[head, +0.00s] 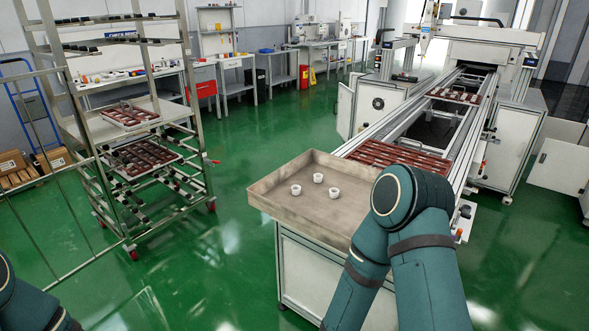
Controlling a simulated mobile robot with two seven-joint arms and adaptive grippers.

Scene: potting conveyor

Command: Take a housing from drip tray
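The drip tray (272,199) is a shallow grey-brown metal tray on a white cabinet at the near end of the conveyor. Three small white round housings stand inside it: a left one (296,190), a middle one (318,178) and a right one (334,192). They stand apart from each other. My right arm, teal, rises in front of the tray's right side and hides that part of it. My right gripper is outside the picture or hidden. Only a piece of my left arm shows at the lower left corner, and its gripper is not seen.
The conveyor (446,119) runs back from the tray, with a dark red carrier (400,160) near and another (455,95) farther along. A wheeled metal rack (160,105) with red trays stands at the left. Green floor between rack and cabinet is clear.

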